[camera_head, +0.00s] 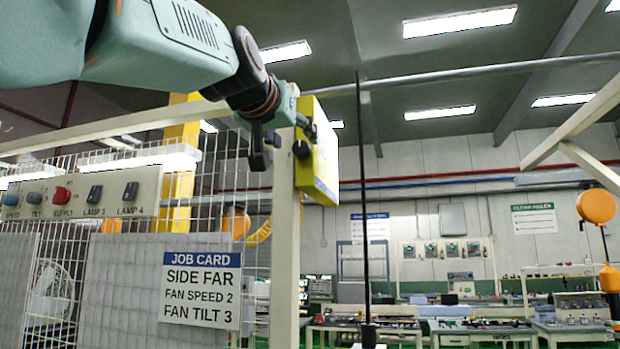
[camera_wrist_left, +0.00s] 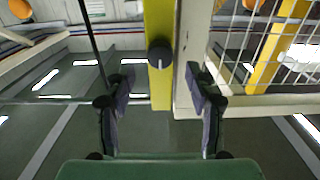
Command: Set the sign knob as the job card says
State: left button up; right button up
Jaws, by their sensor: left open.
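The yellow sign box (camera_head: 318,150) is mounted on a pale post, and a round black knob (camera_head: 302,149) sits on its narrow near side. The knob (camera_wrist_left: 160,53) also shows in the left wrist view. The job card (camera_head: 201,290) reads "SIDE FAR, FAN SPEED 2, FAN TILT 3". My left gripper (camera_head: 284,142) is open and empty close to the knob. In the left wrist view its fingers (camera_wrist_left: 161,84) stand either side of the yellow strip, with the knob a little above the line between the tips. I cannot tell the knob's setting. My right gripper is not in view.
A panel (camera_head: 146,191) at the left carries speed and tilt knobs, a red supply knob and two lamp switches. White wire mesh (camera_head: 225,170) and the pale post (camera_head: 285,230) stand close to my left gripper. A thin dark pole (camera_head: 363,220) rises right of the box.

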aim_at(300, 146)
pick_arm(q)
jog(key=p+x, duration=0.1)
jog(key=x, duration=0.2)
jog(key=shift+w+d, duration=0.1)
jog(key=shift+w+f+p, duration=0.1)
jog(key=shift+w+p, duration=0.3)
jog(key=shift+w, duration=0.1)
jog(key=shift+s, duration=0.3)
jog(key=shift+c, duration=0.4)
jog(key=shift+w, duration=0.25)
jog(key=c, duration=1)
